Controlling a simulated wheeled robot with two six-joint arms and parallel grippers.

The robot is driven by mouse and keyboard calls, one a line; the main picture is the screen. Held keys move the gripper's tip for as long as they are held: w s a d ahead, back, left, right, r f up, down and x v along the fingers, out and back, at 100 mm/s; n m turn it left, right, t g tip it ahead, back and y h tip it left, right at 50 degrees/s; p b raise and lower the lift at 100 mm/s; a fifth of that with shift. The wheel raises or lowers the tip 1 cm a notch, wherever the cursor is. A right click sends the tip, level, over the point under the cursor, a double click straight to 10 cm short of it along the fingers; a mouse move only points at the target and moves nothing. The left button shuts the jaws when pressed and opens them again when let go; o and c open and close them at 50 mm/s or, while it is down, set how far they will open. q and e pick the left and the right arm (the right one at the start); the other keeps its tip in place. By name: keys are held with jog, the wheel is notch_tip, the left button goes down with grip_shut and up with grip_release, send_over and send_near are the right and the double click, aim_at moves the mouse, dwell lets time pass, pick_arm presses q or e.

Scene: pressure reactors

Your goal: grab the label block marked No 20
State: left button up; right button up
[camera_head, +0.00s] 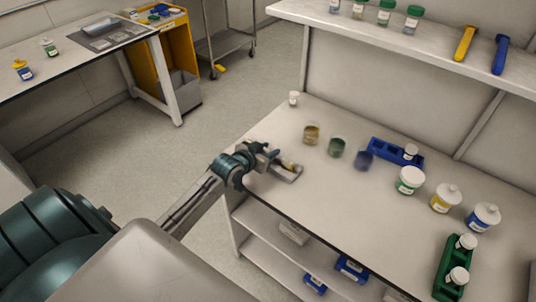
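My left gripper (287,168) reaches in over the near left edge of the white bench (310,205). A small tan or yellowish thing (288,164) shows at its grey fingers. I cannot tell whether it is between them or lying beyond them. No marking "No 20" can be read anywhere, so I cannot say which thing is that label block. My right gripper is not in view.
A blue rack (390,150) and a green rack (447,275) also stand there. An upper shelf (430,45) overhangs the back. The bench middle is clear.

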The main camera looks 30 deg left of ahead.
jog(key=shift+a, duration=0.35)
pick_arm(q)
jog(key=shift+r, duration=0.15)
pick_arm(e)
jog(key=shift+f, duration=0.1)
